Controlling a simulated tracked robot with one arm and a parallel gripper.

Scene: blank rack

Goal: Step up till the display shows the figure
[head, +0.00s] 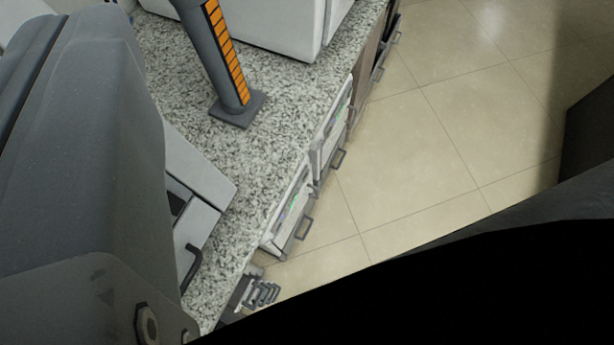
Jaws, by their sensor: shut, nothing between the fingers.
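No display with a readable figure shows in the head view. A white, slanted device (208,178) stands on the counter, partly hidden behind a large grey body at the left. A small dark patch shows on it, too covered to tell what it is. A dark curved handle (188,268) shows just below it. A grey post (217,50) with a column of orange segments stands on a square base on the counter. My gripper's fingertips are not seen.
The speckled granite counter (193,92) has bare room around the post. A white box-like appliance (275,25) stands at the back. Drawers with dark handles (304,229) line the counter's front. Open tiled floor (400,150) lies right. A dark block (592,125) stands at the right edge.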

